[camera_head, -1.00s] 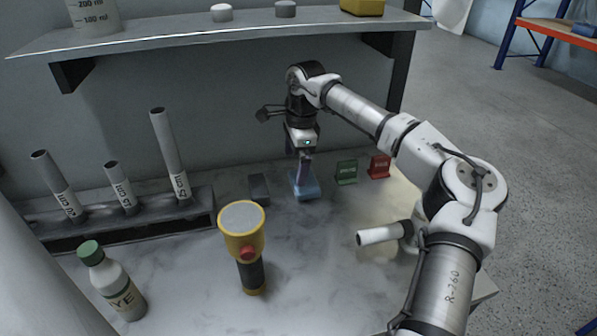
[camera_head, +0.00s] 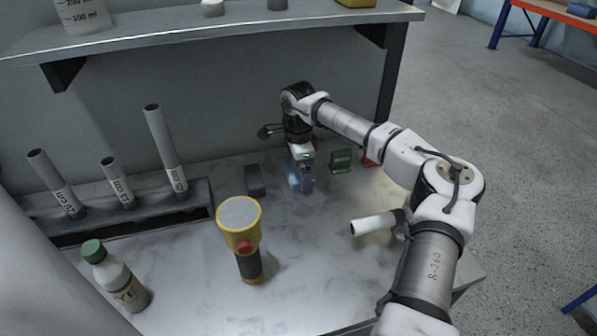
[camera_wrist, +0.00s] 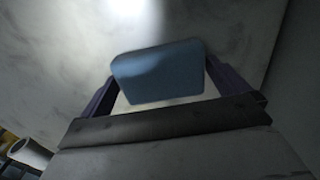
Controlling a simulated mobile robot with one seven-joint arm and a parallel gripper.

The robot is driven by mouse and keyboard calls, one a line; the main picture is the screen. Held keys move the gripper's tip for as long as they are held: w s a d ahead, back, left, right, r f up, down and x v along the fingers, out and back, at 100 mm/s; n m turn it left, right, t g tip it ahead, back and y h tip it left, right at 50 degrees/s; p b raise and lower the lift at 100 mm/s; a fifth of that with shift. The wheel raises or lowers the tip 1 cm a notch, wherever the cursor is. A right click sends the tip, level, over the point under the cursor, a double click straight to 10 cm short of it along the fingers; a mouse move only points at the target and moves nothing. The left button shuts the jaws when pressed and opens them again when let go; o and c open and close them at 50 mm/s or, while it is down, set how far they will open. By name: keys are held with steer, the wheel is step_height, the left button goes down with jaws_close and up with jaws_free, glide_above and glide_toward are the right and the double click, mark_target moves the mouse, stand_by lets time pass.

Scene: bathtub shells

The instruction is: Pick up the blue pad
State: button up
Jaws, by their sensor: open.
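The blue pad (camera_wrist: 158,73) is a flat block with rounded corners. In the wrist view it lies between the two dark purple fingers of my gripper (camera_wrist: 160,85), with a narrow gap of light surface below it. In the head view the pad (camera_head: 293,179) is on the bench, partly hidden by my gripper (camera_head: 301,180), which is low over it. The fingers are open, one on each side of the pad. Whether either finger touches the pad, I cannot tell.
A dark grey block (camera_head: 255,181) is left of my gripper; a green holder (camera_head: 341,161) and a red one (camera_head: 369,160) are right. A yellow flashlight (camera_head: 241,236) stands in front. A tube rack (camera_head: 130,215) is left, a bottle (camera_head: 115,277) front left, a shelf (camera_head: 200,30) above.

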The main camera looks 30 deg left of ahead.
mark_target(299, 171)
steer(key=c, duration=0.7)
steer(key=shift+r+b, duration=0.15)
steer(key=shift+b, duration=0.15)
steer(key=shift+d+r+b, duration=0.15)
steer(key=shift+b, duration=0.15)
step_height(299, 171, up, 11)
steer(key=b, duration=0.3)
steer(key=s+d+b, duration=0.5)
steer(key=s+d, duration=0.8)
steer(key=d, duration=0.1)
steer(key=shift+s+d, duration=0.15)
steer(key=shift+d, duration=0.2)
